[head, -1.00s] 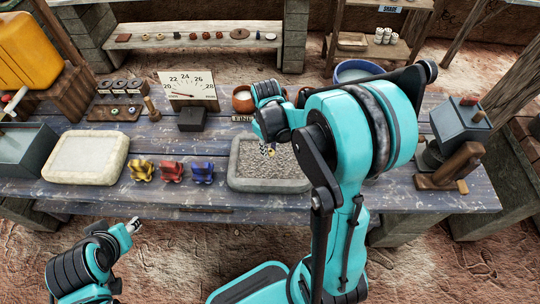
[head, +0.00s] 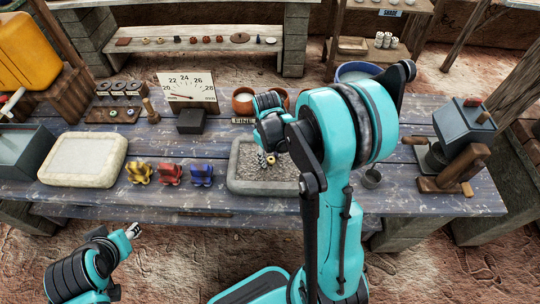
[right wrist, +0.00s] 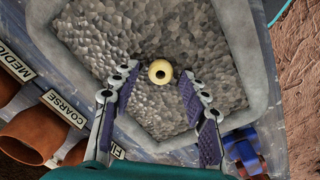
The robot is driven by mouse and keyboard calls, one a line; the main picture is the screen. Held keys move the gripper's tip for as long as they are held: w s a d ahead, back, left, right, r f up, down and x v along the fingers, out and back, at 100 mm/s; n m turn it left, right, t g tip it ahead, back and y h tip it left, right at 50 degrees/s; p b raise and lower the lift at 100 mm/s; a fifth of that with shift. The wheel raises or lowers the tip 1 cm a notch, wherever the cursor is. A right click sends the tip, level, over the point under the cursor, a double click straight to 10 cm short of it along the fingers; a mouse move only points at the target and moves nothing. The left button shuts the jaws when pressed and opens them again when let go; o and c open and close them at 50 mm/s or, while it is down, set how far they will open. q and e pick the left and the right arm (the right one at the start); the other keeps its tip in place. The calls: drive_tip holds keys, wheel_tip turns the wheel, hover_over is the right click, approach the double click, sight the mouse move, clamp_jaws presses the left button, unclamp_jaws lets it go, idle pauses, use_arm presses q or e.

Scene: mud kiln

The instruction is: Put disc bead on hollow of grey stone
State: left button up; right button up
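The grey stone (head: 235,172) is a slab on the table with a raised pale rim around a rough, darker hollow. It fills much of the right wrist view (right wrist: 240,52). The disc bead (right wrist: 160,73) is cream-yellow, round, with a dark centre hole. It appears over or on the rough hollow, between my right fingertips, with a gap on both sides. The bead also shows small in the head view (head: 271,161). My right gripper (right wrist: 158,74) is open above the stone. My left gripper (head: 133,230) is away from the table at lower left; its finger opening is unclear.
Yellow, red and blue figures (head: 170,173) stand left of the stone, near a pale slab (head: 84,158). Labelled clay pots (right wrist: 30,138) border the stone. A dial board (head: 187,92) stands behind.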

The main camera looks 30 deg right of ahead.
sight(269, 159)
drive_tip(key=shift+r, duration=0.1)
drive_tip(key=shift+r+p, duration=0.3)
wheel_tip(269, 159, up, 11)
drive_tip(key=p, duration=0.4)
drive_tip(key=s+a+r+m+t, duration=0.2)
drive_tip(key=s+a+r+t, duration=0.5)
drive_tip(key=s+a, duration=0.3)
drive_tip(key=shift+s+a+m+y, duration=0.2)
drive_tip(key=shift+s+m+y, duration=0.1)
drive_tip(key=shift+s, duration=0.4)
wheel_tip(269, 159, down, 3)
drive_tip(key=b, duration=0.3)
drive_tip(key=shift+f+b, duration=0.2)
drive_tip(key=shift+b, duration=0.2)
